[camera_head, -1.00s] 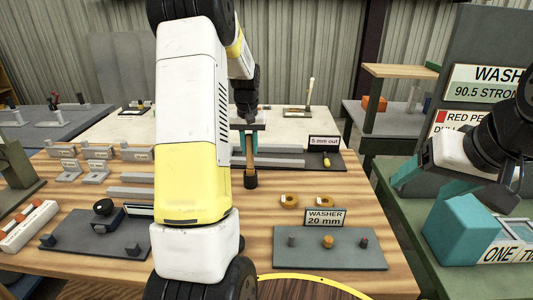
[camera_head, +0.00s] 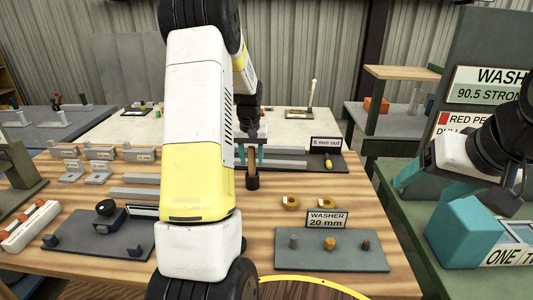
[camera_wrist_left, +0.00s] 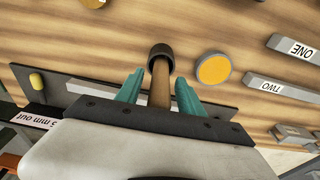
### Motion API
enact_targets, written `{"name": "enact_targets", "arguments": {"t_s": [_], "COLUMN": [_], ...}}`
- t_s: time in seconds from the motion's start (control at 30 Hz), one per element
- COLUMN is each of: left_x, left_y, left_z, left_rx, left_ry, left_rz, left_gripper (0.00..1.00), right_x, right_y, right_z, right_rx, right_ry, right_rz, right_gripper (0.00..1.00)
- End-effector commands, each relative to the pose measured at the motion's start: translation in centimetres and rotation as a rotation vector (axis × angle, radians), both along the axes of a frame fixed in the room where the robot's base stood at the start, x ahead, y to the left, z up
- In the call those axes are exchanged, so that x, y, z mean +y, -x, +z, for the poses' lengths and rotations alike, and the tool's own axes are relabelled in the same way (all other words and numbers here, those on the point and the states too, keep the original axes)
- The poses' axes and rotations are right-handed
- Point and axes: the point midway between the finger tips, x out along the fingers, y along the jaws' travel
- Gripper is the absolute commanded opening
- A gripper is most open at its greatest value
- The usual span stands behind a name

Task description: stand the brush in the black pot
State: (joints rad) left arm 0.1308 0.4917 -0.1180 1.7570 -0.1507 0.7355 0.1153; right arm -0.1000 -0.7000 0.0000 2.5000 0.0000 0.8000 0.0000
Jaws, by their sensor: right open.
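The black pot (camera_head: 252,183) stands on the wooden table, beyond the brass rings. It shows in the left wrist view (camera_wrist_left: 161,51) as a dark round rim. The brush's brown handle (camera_head: 251,168) rises from the pot and looks about upright; its lower end is hidden inside the pot. In the left wrist view the handle (camera_wrist_left: 160,82) lies between the teal fingers. My left gripper (camera_wrist_left: 159,85) is open around the handle, with a gap on each side. My right gripper (camera_head: 455,190) is open and empty at the right, above a teal box.
A washer plate (camera_head: 330,255) with small parts lies at front right, brass rings (camera_head: 290,203) behind it. A grey "5 mm out" tray (camera_head: 340,164) is close beside the pot. A yellow disc (camera_wrist_left: 213,68) is near the pot in the wrist view. My left arm hides the table's middle.

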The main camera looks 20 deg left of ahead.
Motion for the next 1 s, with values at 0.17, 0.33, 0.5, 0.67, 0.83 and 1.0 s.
{"name": "enact_targets", "arguments": {"t_s": [0.17, 0.33, 0.5, 0.67, 0.83, 1.0], "left_x": [0.0, -0.1, -0.2, -0.3, -0.4, -0.8], "left_y": [0.0, 0.1, 0.5, 1.0, 1.3, 1.9], "left_z": [0.2, 2.0, 5.7, 9.0, 11.4, 12.8], "left_rx": [-0.001, -0.004, -0.006, -0.004, -0.002, -0.010], "left_ry": [0.000, -0.001, -0.001, 0.000, 0.000, 0.004], "left_rz": [0.000, 0.000, 0.000, 0.000, 0.000, -0.006], "left_gripper": [0.45, 0.45, 0.45, 0.45, 0.45, 0.45], "right_x": [0.0, 0.0, 0.0, 0.0, 0.0, 0.0], "right_y": [0.0, 0.0, 0.0, 0.0, 0.0, 0.0], "right_z": [0.0, 0.0, 0.0, 0.0, 0.0, 0.0], "right_rx": [0.000, 0.000, 0.000, 0.000, 0.000, 0.000], "right_ry": [0.000, 0.000, 0.000, 0.000, 0.000, 0.000], "right_rz": [0.000, 0.000, 0.000, 0.000, 0.000, 0.000], "right_gripper": [0.75, 0.75, 0.75, 0.75, 0.75, 0.75]}}
